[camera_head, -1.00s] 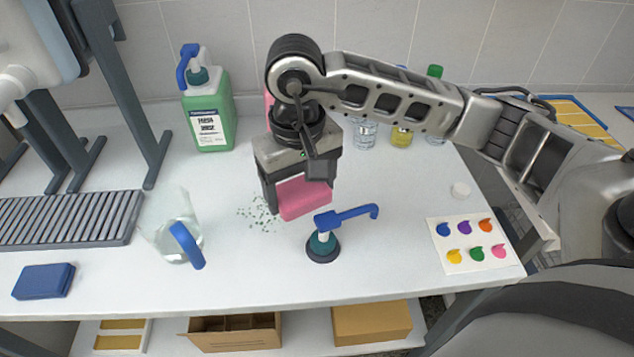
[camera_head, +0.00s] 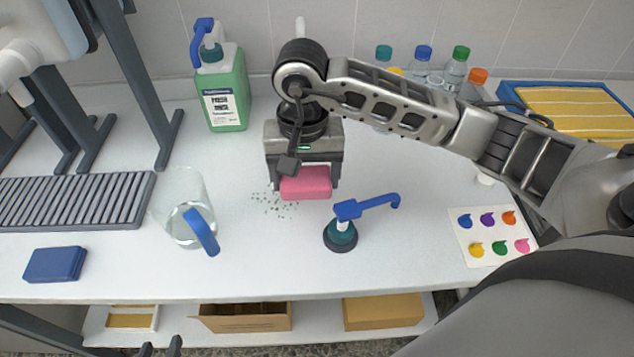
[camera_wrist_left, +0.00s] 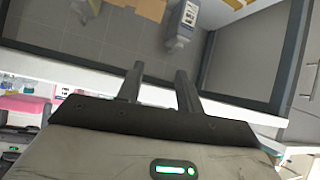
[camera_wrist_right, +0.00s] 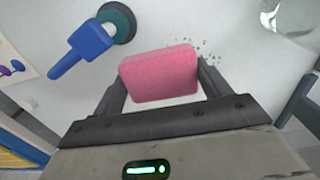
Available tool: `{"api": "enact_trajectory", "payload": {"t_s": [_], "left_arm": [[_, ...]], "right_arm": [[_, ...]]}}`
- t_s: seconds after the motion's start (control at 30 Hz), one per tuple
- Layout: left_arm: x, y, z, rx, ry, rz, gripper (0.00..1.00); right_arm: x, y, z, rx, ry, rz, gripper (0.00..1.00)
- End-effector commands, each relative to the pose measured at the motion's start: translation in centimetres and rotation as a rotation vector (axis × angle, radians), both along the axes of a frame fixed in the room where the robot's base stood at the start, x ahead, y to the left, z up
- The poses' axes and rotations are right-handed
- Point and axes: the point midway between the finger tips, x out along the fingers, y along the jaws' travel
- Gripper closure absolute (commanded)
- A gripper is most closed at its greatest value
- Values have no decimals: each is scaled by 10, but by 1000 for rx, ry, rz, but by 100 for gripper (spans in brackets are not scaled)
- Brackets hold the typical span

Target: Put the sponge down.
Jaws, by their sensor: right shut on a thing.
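The pink sponge (camera_head: 306,183) is held between the fingers of my right gripper (camera_head: 305,184), over the worktop just right of a patch of dark green crumbs (camera_head: 272,204). The right wrist view also shows the sponge (camera_wrist_right: 160,75) between both fingers. I cannot tell whether its underside touches the worktop (camera_head: 270,265). My left gripper (camera_head: 160,349) shows only its fingertips at the bottom edge of the head view. In the left wrist view (camera_wrist_left: 160,75) its fingers are apart with nothing between them.
A blue-handled pump (camera_head: 341,232) stands right of the sponge. A green soap bottle (camera_head: 222,90), several capped bottles (camera_head: 454,70) and a colour card (camera_head: 492,236) surround free worktop.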

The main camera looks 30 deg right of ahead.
Motion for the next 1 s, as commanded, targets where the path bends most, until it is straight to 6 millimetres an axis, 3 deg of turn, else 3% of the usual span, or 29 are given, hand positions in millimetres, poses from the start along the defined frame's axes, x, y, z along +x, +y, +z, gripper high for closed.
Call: {"api": "enact_trajectory", "payload": {"t_s": [0.1, 0.4, 0.6, 1.0], "left_arm": [[-1, 0, -2, 5, 9, -1, 64], [-2, 2, -3, 13, 13, -5, 64], [-1, 3, 4, 23, 9, -9, 64], [-2, 3, -5, 25, 14, -11, 64]], "right_arm": [[7, -14, -19, -1, 4, -3, 45], [18, -30, -43, -2, 3, -3, 45], [17, -28, -68, 2, 1, 0, 45], [18, -29, -76, 0, -2, 1, 45]]}}
